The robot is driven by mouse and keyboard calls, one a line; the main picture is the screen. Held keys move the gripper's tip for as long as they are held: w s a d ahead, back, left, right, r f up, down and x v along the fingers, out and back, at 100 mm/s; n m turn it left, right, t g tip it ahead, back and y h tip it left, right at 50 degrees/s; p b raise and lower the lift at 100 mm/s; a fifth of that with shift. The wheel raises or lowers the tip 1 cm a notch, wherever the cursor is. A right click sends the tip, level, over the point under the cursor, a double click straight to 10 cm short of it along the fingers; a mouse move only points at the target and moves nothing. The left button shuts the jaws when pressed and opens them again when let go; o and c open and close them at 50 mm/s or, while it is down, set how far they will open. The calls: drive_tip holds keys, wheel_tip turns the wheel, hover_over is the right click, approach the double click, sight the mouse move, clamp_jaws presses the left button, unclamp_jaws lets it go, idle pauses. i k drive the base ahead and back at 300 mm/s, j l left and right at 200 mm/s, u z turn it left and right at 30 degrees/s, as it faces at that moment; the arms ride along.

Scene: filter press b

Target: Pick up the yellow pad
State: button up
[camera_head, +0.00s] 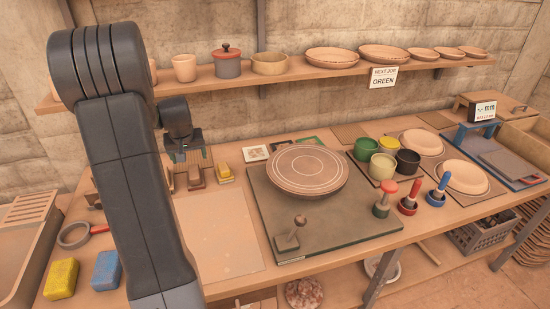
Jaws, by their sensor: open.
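A yellow pad (61,279) lies at the table's front left corner, left of a blue pad (106,270). A smaller yellow-topped block (225,172) sits farther back, right of some brown-handled items. My arm covers part of the table's left side.
A large square board (345,225) bears a round disc (307,168) and a knobbed tool (291,233). Pots (382,166) and colored stampers (385,198) stand to the right. A ring (73,235) lies at left. A pale mat (215,235) is bare.

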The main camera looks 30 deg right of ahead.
sight(225, 174)
drive_tip(key=l+u, duration=0.15)
drive_tip(key=l, duration=0.25)
drive_tip(key=k+l+u, duration=0.15)
drive_tip(key=l, duration=0.2)
drive_tip(key=k+l+u, duration=0.15)
drive_tip(key=l, duration=0.25)
drive_tip(key=k+l+u, duration=0.15)
drive_tip(key=l, duration=0.2)
drive_tip(key=i, duration=0.05)
